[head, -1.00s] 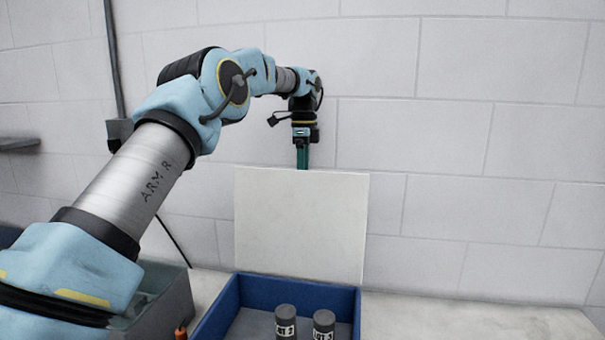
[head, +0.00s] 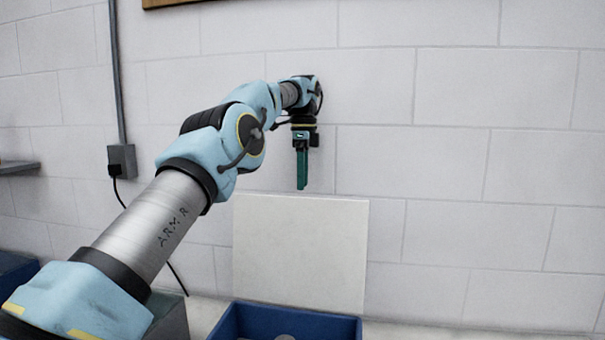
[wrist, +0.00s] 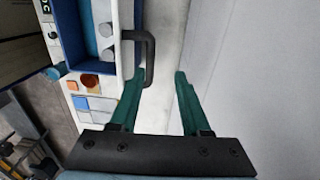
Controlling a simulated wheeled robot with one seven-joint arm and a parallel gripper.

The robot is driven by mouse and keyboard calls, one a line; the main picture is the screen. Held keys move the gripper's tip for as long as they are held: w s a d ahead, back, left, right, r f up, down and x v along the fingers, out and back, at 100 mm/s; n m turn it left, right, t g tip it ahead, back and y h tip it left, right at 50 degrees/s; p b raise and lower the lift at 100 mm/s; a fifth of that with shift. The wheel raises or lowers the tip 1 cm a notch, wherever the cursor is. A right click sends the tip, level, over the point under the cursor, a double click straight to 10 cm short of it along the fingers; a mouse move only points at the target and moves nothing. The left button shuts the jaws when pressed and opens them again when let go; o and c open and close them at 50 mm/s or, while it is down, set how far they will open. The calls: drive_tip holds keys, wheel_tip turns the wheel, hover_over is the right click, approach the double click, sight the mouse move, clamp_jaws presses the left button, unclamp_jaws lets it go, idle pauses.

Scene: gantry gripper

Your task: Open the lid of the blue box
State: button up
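The blue box (head: 232,322) stands on the counter at the bottom of the head view, cut off by the frame edge. Its white lid (head: 300,250) stands upright at the box's back side, so the box is open. My gripper (head: 302,187) points down just above the lid's top edge, with a small gap in the picture. In the wrist view my gripper (wrist: 160,76) has its green fingers apart with nothing between them. A dark handle (wrist: 150,60) shows beside the left fingertip; I cannot tell whether they touch. The box (wrist: 97,30) lies to the left there.
A pale block wall (head: 480,160) rises close behind the lid. Bare counter (head: 440,335) shows to the right of the box. A grey bin (head: 170,318) stands left of the box, partly behind my arm. A conduit box (head: 122,160) is on the wall.

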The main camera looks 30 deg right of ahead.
drive_tip(key=shift+r, duration=0.75)
drive_tip(key=shift+s, duration=0.1)
